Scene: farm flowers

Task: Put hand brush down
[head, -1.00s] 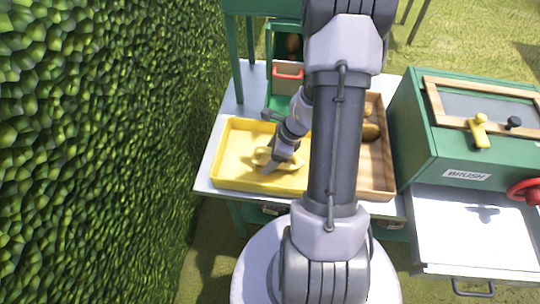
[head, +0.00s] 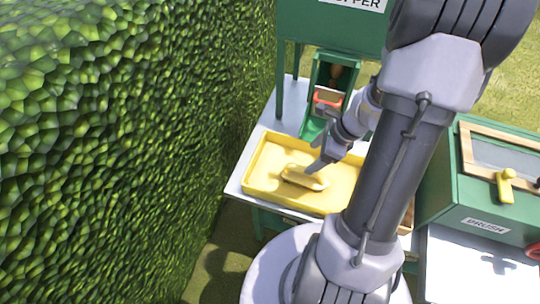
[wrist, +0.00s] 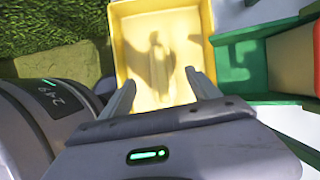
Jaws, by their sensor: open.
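The hand brush (head: 305,178), pale yellow with a tan tone, lies in the shallow yellow tray (head: 262,150) on the table. My gripper (head: 318,166) is just above and beside the brush's upper right end in the head view, apart from it as far as I can tell.
A green chute with a red-edged front (head: 328,97) stands behind the tray. A green box labelled BRUSH (head: 490,190), with a yellow knob (head: 505,186), is at the right. A tall hedge (head: 120,130) closes the left side. My arm hides the area right of the tray.

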